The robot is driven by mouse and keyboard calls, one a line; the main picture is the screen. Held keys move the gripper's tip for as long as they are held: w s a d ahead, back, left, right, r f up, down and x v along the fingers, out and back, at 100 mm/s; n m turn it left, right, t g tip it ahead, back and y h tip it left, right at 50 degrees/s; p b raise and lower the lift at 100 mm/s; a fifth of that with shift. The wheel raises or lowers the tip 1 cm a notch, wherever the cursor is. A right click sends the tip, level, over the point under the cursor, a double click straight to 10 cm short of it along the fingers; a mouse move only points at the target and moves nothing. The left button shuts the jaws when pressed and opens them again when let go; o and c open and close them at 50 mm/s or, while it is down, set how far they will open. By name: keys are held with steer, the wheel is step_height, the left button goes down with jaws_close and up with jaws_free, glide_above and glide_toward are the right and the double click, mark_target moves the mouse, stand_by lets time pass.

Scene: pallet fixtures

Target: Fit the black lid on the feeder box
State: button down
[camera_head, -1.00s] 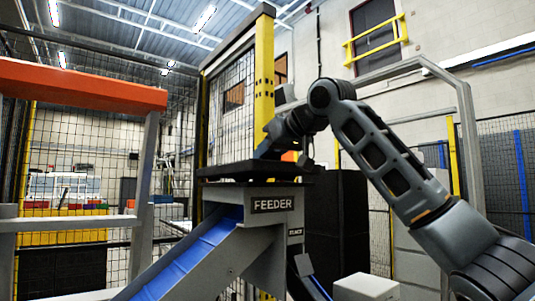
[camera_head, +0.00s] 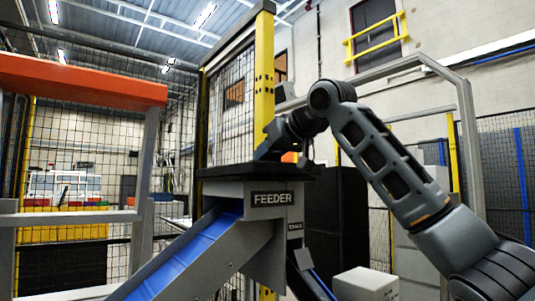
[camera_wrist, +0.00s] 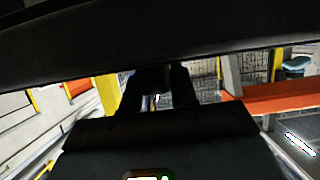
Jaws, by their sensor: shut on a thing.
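The black lid (camera_head: 235,173) is a flat dark slab lying level across the top of the grey feeder box (camera_head: 283,187), which bears a FEEDER label. No clear gap shows between lid and box, but I cannot tell if the lid is fully seated. My gripper (camera_head: 268,155) is above the lid, shut on it; its fingertips are hard to make out in the head view. In the wrist view, my gripper's dark fingers (camera_wrist: 160,88) reach towards a broad dark slab, apparently the lid (camera_wrist: 160,38), that fills the top. The box is not clearly visible there.
A blue-bedded chute (camera_head: 190,262) slopes down left from the box. A grey frame with an orange beam (camera_head: 80,82) stands at left. A yellow post (camera_head: 264,80) and mesh fence rise behind. A white box (camera_head: 365,284) is low at right.

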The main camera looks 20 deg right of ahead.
steer(key=c, duration=1.1)
jaws_free()
steer(key=o, duration=0.3)
steer(key=shift+f, duration=0.1)
steer(key=shift+b+v, duration=0.9)
steer(key=shift+v, duration=3.05)
